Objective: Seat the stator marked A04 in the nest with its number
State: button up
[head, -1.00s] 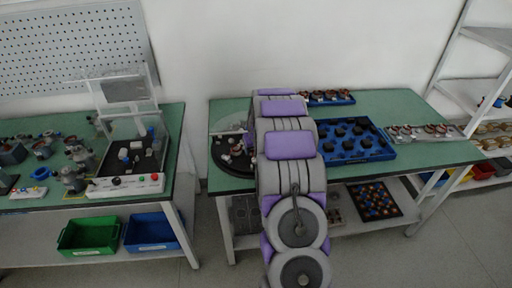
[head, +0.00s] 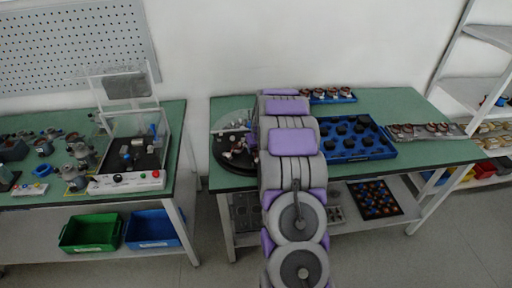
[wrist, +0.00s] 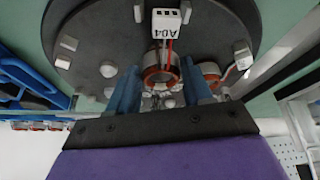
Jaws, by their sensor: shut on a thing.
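In the wrist view a stator (wrist: 161,72) with an orange-red ring sits between the two blue fingers of my gripper (wrist: 160,92), which is shut on it. Red wires run from it to a white tag (wrist: 171,22) reading A04, upside down in the picture. Behind is a dark round plate (wrist: 95,28) with several light blocks around its rim. Whether the stator touches the plate I cannot tell. In the head view the plate (head: 225,155) is at the left end of the right table, partly hidden by my arm. My gripper is hidden there. Nest numbers are not readable.
A second ringed part (wrist: 209,69) is close beside the right finger. A blue tray (head: 385,152) with black nests lies right of my arm. A smaller blue tray (head: 345,99) with stators is behind it. Another tray (head: 455,131) is at the right.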

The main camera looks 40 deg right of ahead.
jog(key=shift+d+f, duration=0.3)
jog(key=shift+d, duration=0.05)
jog(key=shift+a, duration=0.2)
jog(key=shift+f, duration=0.25)
jog(key=o, duration=1.3)
jog(key=p+v, duration=0.4)
jog(key=v, duration=1.3)
